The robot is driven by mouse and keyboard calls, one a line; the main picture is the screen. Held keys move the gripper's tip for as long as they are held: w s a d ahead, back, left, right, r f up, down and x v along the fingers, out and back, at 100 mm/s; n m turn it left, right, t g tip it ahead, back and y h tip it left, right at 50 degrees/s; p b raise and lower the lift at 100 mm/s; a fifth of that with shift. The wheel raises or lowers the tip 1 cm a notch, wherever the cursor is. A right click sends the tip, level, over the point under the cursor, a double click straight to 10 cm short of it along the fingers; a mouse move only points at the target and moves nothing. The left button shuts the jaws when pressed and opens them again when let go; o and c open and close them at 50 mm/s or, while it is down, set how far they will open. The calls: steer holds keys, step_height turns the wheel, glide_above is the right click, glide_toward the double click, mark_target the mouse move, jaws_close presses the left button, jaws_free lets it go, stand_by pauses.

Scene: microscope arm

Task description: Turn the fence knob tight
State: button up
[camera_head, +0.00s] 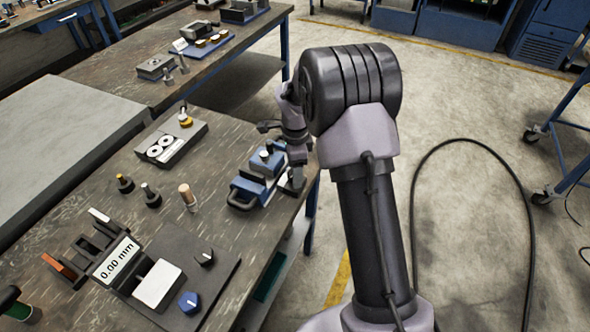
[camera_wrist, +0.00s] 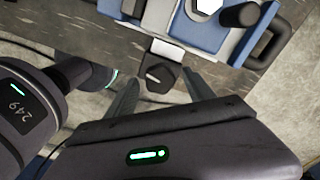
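A small black faceted knob with a pale pointer line (camera_wrist: 160,77) shows in the wrist view, on a short grey piece by the blue vise. I take it for the fence knob; no label shows. My gripper (camera_wrist: 160,88) is open, its two grey fingers one on each side of the knob with a visible gap; I cannot tell how deep they reach. The blue and grey vise (camera_wrist: 205,35) fills the top of the wrist view. In the head view the vise (camera_head: 258,180) stands at the bench's right edge, with my gripper (camera_head: 292,184) at its right end; the knob is hidden there.
A black fixture (camera_head: 222,275) carries a 0.00 mm display (camera_head: 118,259), a black knob (camera_head: 205,257) and a blue knob (camera_head: 189,302). Several small pegs and a grey block (camera_head: 172,140) stand on the bench left of the vise. The floor right of my arm holds a loose cable (camera_head: 528,215).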

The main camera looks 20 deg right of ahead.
step_height(320, 180, up, 17)
steer(key=p, duration=0.6)
steer(key=shift+r, duration=0.2)
steer(key=s+a+r+n+t+b, duration=0.1)
steer(key=s+a+r+n+t, duration=0.35)
steer(key=s+r, duration=0.6)
steer(key=s+a+n+y, duration=0.1)
steer(key=s+a+n, duration=0.2)
steer(key=s, duration=0.6)
steer(key=s+a+f+n+t+y+b, duration=0.1)
steer(key=s+a+n, duration=0.2)
steer(key=s+n, duration=0.5)
steer(key=shift+s+f, duration=0.15)
steer(key=shift+s, duration=0.65)
